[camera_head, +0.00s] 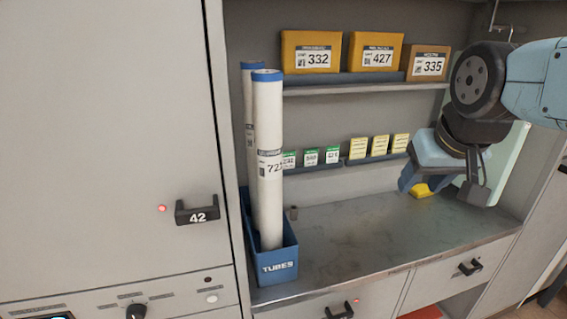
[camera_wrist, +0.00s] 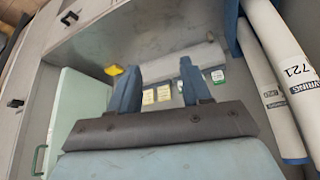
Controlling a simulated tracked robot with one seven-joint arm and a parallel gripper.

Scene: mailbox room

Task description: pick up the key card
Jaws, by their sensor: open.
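Several small upright cards stand on the narrow lower ledge at the back wall: green-topped ones (camera_head: 311,157) on the left and yellow ones (camera_head: 380,146) on the right. I cannot tell which, if any, is the key card. My gripper (camera_head: 424,186) is at the right, in front of the wall and above the counter, apart from the cards. In the wrist view my gripper (camera_wrist: 157,72) has its two blue fingers apart with nothing between them. Yellow cards (camera_wrist: 157,95) and a green-topped card (camera_wrist: 217,76) show beyond the fingers there.
A blue bin (camera_head: 277,266) marked TUBES holds two tall white tubes (camera_head: 268,150) at the counter's left. A small yellow object (camera_head: 421,190) lies near my gripper. The metal counter (camera_head: 380,235) is mostly clear.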

